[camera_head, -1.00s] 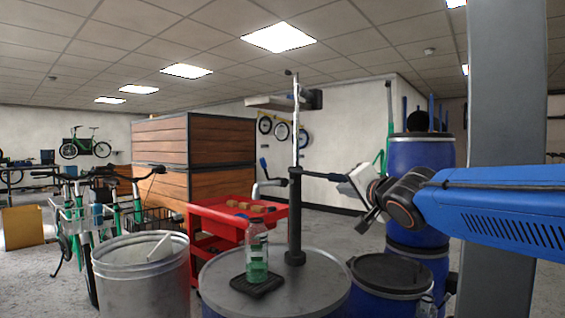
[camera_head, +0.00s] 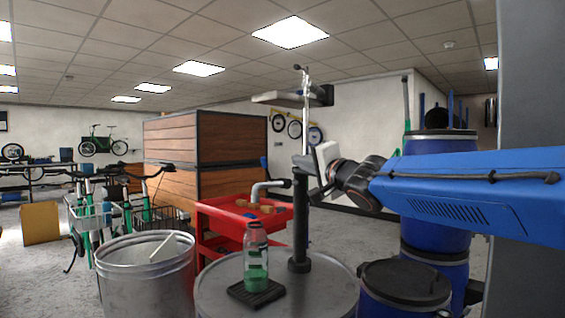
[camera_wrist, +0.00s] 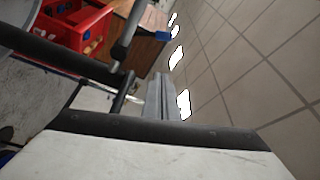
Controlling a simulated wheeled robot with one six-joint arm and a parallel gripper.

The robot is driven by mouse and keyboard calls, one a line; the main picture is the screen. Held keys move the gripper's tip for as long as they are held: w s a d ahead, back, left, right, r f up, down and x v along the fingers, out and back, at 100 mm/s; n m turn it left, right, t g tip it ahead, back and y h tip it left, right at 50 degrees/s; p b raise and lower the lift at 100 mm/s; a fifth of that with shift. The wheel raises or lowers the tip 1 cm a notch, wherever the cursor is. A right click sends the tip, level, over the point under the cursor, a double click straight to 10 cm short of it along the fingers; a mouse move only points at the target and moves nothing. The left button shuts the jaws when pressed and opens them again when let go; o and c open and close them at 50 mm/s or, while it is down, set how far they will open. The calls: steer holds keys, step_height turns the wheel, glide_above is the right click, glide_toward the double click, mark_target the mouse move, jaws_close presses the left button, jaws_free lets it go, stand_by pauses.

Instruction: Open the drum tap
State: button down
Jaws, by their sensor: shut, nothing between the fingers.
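The drum tap (camera_head: 300,220) is a black upright post on the grey drum lid (camera_head: 325,290), with a grey bent spout (camera_head: 268,187) on its left. The spout's end is above a clear bottle (camera_head: 256,245) holding green liquid. The bottle stands on a black tray (camera_head: 241,298).
A metal bin (camera_head: 147,280) stands left of the drum. A red cart (camera_head: 215,225) is behind it, with a wooden crate stack (camera_head: 225,150) farther back. Blue drums (camera_head: 430,215) stand at the right, below my arm. A grey pillar (camera_head: 535,80) is at the right edge.

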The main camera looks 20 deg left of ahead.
steer(key=w+a, duration=0.2)
steer(key=a, duration=0.6)
steer(key=shift+w+a+f, duration=0.15)
steer(key=shift+w+a, duration=0.25)
steer(key=shift+f, duration=0.1)
stand_by(0.6)
